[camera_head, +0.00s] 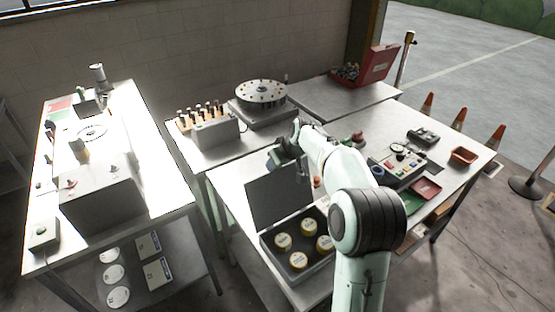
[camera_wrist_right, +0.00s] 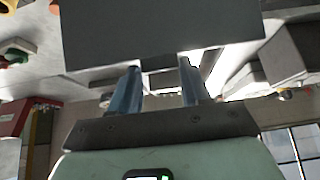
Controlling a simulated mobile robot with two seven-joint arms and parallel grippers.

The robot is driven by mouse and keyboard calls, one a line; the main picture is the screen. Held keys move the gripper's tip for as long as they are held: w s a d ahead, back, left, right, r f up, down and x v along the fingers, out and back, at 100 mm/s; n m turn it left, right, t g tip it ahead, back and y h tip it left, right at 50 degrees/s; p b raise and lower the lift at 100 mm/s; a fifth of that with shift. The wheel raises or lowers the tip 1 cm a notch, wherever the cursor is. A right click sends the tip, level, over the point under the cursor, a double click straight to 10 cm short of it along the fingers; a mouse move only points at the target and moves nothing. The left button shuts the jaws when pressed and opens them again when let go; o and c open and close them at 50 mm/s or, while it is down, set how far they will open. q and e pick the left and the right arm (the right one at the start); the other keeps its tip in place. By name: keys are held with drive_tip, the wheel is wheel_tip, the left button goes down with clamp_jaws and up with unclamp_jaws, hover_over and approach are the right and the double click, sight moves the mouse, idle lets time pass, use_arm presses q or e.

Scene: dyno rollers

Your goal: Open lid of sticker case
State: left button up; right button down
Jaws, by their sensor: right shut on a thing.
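The sticker case (camera_head: 318,272) is a dark grey box at the near edge of the middle table. In the right wrist view the lid is a dark grey panel (camera_wrist_right: 160,35) at the tips of the two blue-grey fingers (camera_wrist_right: 160,88). My right arm hides the right part of the case. My left gripper is not in view.
Behind the lid stand a rack of dark-topped tools (camera_head: 213,130) and a round dial (camera_head: 260,94). A second table (camera_head: 150,190) stands at the left, across a gap.

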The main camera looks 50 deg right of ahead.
drive_tip(key=shift+w+r, duration=0.2)
drive_tip(key=shift+r, duration=0.2)
drive_tip(key=c, duration=0.5)
unclamp_jaws()
drive_tip(key=shift+f, duration=0.15)
drive_tip(key=v, duration=1.3)
drive_tip(key=shift+a, duration=0.1)
